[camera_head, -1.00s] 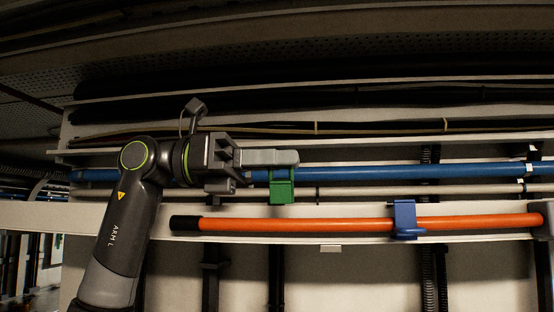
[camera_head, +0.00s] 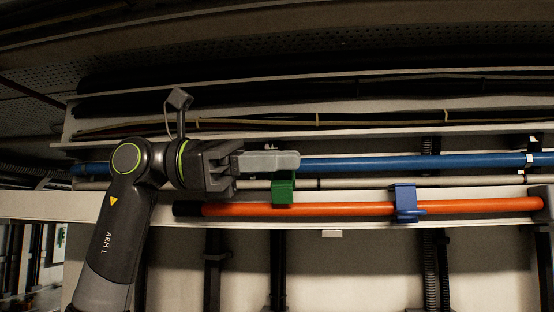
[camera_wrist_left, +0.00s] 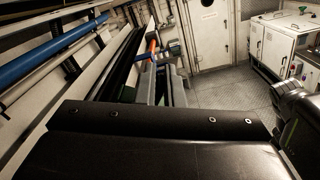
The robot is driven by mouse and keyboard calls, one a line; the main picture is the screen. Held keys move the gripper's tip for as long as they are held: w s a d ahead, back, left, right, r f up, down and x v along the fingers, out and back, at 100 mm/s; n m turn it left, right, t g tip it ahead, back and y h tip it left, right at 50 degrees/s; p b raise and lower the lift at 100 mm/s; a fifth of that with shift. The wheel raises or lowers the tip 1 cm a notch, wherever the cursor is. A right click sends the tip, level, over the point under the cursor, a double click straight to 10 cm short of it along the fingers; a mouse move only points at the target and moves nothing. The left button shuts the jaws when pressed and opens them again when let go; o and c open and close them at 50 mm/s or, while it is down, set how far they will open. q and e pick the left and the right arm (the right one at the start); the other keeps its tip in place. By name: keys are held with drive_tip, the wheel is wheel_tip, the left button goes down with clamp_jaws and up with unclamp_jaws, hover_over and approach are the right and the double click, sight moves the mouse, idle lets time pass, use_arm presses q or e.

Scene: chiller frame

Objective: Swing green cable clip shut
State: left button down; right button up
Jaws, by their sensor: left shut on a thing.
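The green cable clip (camera_head: 284,190) hangs just below my left gripper (camera_head: 272,161) in the head view. Its lower end overlaps the top of the orange pipe (camera_head: 330,209) in the picture; I cannot tell whether they touch. My left gripper is shut on the clip. Its grey fingers hide the clip's upper part and a stretch of the blue pipe (camera_head: 400,162). In the left wrist view a dark green patch (camera_wrist_left: 128,93) shows beside the fingers, mostly hidden. My right gripper is not in view.
A blue clip (camera_head: 405,202) sits around the orange pipe to the right. A pale pipe (camera_head: 350,183) runs between the blue and orange pipes. White shelf edges (camera_head: 440,128) and dark cables lie above. The left wrist view shows open floor (camera_wrist_left: 225,90) beyond.

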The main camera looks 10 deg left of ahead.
use_arm(q)
drive_tip(key=shift+s+f+m+b, duration=0.15)
drive_tip(key=shift+f+m+b, duration=0.15)
drive_tip(key=shift+f+m, duration=0.55)
drive_tip(key=shift+r, duration=0.15)
drive_tip(key=c, duration=1.6)
unclamp_jaws()
drive_tip(key=shift+a, duration=0.1)
drive_tip(key=a+b, duration=0.5)
drive_tip(key=a, duration=1.2)
drive_tip(key=shift+s+a, duration=0.1)
